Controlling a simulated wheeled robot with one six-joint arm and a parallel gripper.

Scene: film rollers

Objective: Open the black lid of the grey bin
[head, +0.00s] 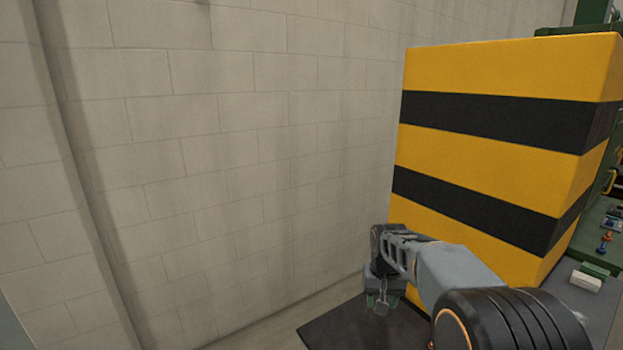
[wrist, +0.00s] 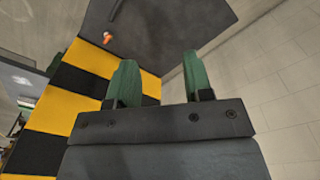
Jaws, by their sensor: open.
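My gripper (head: 381,300) hangs in front of the striped block in the head view, partly hidden by its own wrist. In the wrist view its two green fingers (wrist: 160,78) stand apart with nothing between them. A dark flat surface (head: 345,325) lies low beside the block in the head view. A dark flat surface (wrist: 170,30) also shows beyond the fingers in the wrist view, with a dark bar at its upper left. I cannot tell whether it is the black lid or a floor mat. No grey bin can be made out.
A yellow-and-black striped block (head: 490,130) stands close at the right and also shows in the wrist view (wrist: 65,85). A pale block wall (head: 230,150) closes the left and back. A small orange object (wrist: 107,38) lies near the dark surface's edge.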

